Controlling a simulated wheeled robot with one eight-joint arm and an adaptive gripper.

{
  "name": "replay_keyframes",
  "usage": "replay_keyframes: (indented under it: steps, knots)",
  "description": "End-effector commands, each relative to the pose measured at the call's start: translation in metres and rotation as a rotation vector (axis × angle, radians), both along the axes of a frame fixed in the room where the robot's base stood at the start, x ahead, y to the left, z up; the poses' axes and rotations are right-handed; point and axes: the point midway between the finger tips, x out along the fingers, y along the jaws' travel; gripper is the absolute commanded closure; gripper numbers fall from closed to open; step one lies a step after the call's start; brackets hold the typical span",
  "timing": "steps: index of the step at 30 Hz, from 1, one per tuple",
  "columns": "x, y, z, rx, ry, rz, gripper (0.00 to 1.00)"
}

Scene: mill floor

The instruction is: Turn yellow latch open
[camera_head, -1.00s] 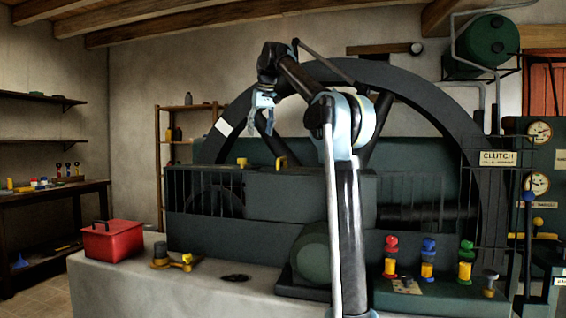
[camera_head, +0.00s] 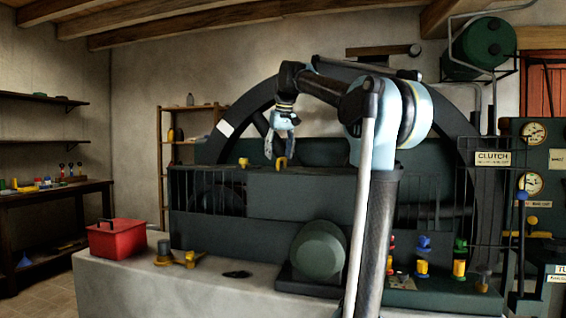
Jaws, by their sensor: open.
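Two small yellow latches stand on the top edge of the dark green machine housing (camera_head: 330,190): a left latch (camera_head: 243,162) and a right latch (camera_head: 281,164). I cannot tell which one the task names, nor how far either is turned. My gripper (camera_head: 279,155) points down with its fingers apart and empty. Its fingertips appear close to the right latch, one on each side of it in the picture. I cannot tell from this view whether they touch it or are in front of it.
A red toolbox (camera_head: 117,239) and a yellow-and-grey fitting (camera_head: 178,255) sit on the pale plinth (camera_head: 130,285). A large dark flywheel (camera_head: 240,110) rises behind the housing. Red, blue and green-topped yellow knobs, such as the green one (camera_head: 459,259), stand at the lower right.

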Motion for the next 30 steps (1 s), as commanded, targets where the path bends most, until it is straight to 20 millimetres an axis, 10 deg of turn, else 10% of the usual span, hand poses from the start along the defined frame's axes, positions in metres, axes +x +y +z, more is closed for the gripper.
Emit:
replay_keyframes:
  steps: [30]
  knots:
    - [-0.028,-0.015,-0.033,-0.004,0.011,-0.021,0.44]
